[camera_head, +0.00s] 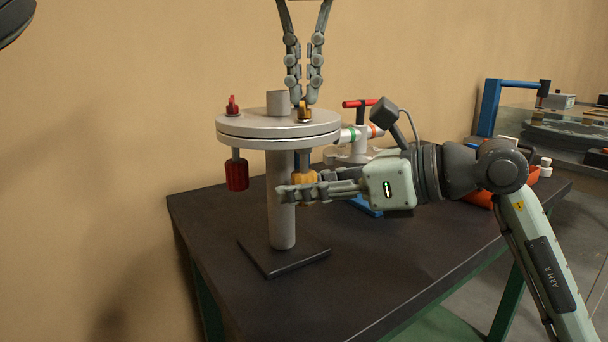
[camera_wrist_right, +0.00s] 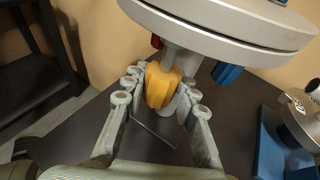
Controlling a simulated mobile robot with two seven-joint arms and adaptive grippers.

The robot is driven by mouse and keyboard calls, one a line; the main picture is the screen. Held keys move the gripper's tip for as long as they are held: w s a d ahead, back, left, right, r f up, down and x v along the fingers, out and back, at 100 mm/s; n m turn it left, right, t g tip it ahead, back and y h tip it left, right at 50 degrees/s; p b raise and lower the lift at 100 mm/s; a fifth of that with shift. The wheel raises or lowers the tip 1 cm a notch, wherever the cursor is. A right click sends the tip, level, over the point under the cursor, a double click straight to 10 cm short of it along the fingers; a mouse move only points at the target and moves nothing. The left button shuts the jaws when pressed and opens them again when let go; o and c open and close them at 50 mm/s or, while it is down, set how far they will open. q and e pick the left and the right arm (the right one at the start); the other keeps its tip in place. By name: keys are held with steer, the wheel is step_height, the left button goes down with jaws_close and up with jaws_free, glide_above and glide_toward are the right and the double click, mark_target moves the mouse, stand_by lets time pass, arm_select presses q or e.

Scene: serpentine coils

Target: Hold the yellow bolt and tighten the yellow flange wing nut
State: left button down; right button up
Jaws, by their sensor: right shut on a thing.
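The yellow bolt (camera_head: 304,180) hangs head-down under the right front of the round grey flange (camera_head: 236,126); its shank goes up to the flange. My right gripper (camera_head: 292,190) is shut on the yellow bolt head, with a finger on each side. The right wrist view shows the yellow head (camera_wrist_right: 160,87) between the fingers (camera_wrist_right: 160,90). The yellow wing nut (camera_head: 305,114) is on top of the flange, above that bolt. My left gripper (camera_head: 304,101) points straight down, its fingertips on either side of the nut's top. Whether they touch the nut is unclear.
A red wing nut (camera_head: 232,105) and red bolt (camera_head: 237,175) are at the flange's left. A blue bolt (camera_wrist_right: 227,73) shows in the right wrist view. A grey pipe (camera_head: 282,215) holds up the flange. A red-handled valve (camera_head: 358,125) stands behind. The dark table's (camera_head: 330,285) front is clear.

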arm_select(q)
steer(key=shift+r+m, duration=0.2)
steer(key=shift+m, duration=0.2)
steer(key=m, duration=0.3)
arm_select(e)
steer(key=shift+w, duration=0.1)
arm_select(q)
steer(key=shift+m, duration=0.9)
steer(key=m, duration=0.3)
arm_select(e)
steer(key=shift+f, duration=0.1)
arm_select(q)
steer(key=c, duration=1.8)
jaws_free()
steer(key=shift+s, duration=0.1)
steer(key=shift+c, duration=0.2)
steer(key=shift+o, duration=0.4)
steer(key=shift+f, duration=0.1)
arm_select(e)
steer(key=o, duration=1.2)
steer(key=shift+c, duration=0.2)
